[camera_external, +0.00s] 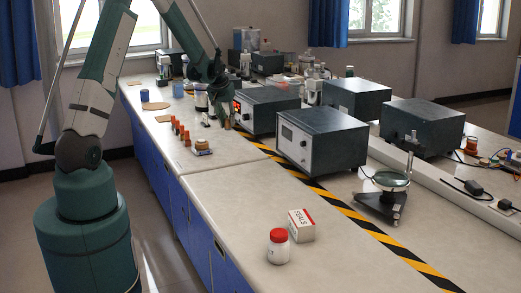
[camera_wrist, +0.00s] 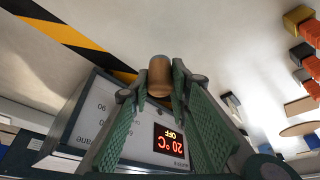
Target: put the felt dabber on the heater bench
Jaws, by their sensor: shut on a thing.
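My gripper (camera_wrist: 160,88) is shut on a brown, round-ended cylinder, which I take to be the felt dabber (camera_wrist: 159,72). In the external view my gripper (camera_external: 223,115) hangs low over the bench top, just left of a dark-topped box with a red display (camera_external: 268,110). The box also shows in the wrist view (camera_wrist: 103,112), behind the fingers, with its display reading 20 °C and OFF. Which device is the heater bench I cannot tell for certain.
Several orange-and-dark pieces (camera_external: 181,132) stand in a row left of my gripper. A small block (camera_external: 202,147) lies near them. A white-fronted box (camera_external: 320,140) stands nearer the camera. Striped tape (camera_external: 330,200) runs along the bench. The front bench top is mostly clear.

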